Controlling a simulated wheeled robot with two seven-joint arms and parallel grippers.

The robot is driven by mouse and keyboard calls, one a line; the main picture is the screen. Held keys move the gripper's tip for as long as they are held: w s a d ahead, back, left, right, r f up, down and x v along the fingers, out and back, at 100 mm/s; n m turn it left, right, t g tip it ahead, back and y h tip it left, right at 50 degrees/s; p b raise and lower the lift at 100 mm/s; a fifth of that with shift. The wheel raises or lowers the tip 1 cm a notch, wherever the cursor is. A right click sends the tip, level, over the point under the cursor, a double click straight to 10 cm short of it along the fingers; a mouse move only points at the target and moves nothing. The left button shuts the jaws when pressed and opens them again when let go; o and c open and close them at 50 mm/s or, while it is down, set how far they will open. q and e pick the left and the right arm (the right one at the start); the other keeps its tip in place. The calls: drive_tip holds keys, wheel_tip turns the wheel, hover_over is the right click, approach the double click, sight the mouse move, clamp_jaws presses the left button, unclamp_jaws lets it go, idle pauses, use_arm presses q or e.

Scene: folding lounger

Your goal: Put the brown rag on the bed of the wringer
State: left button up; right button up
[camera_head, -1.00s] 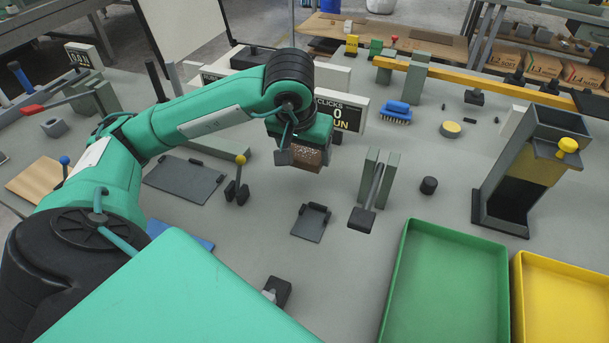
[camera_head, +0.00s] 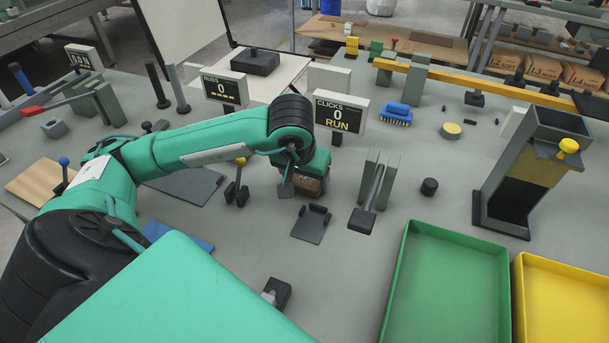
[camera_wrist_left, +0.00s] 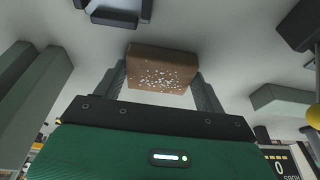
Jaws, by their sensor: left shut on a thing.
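The brown rag (camera_head: 310,187) is a small brown block with white specks on one face. My left gripper (camera_head: 308,190) is shut on it and points down, a little beyond the small dark plate with a raised clip (camera_head: 312,223). In the left wrist view the rag (camera_wrist_left: 161,70) sits between the two fingers, with grey table around it. The same dark plate (camera_wrist_left: 115,14) shows at the top edge there, apart from the rag. Two grey-green uprights with a slanted bar (camera_head: 371,190) stand to the right. I cannot tell for sure which fixture is the wringer. My right gripper is out of view.
A larger dark plate (camera_head: 187,184) and a forked black stand with a yellow knob (camera_head: 237,187) lie left. A CLICKS display (camera_head: 341,112) stands behind. A green tray (camera_head: 448,285), a yellow tray (camera_head: 565,300) and a tall chute (camera_head: 530,170) are right.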

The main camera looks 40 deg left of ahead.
use_arm(q)
drive_tip(key=shift+f, duration=0.1)
drive_tip(key=o, duration=1)
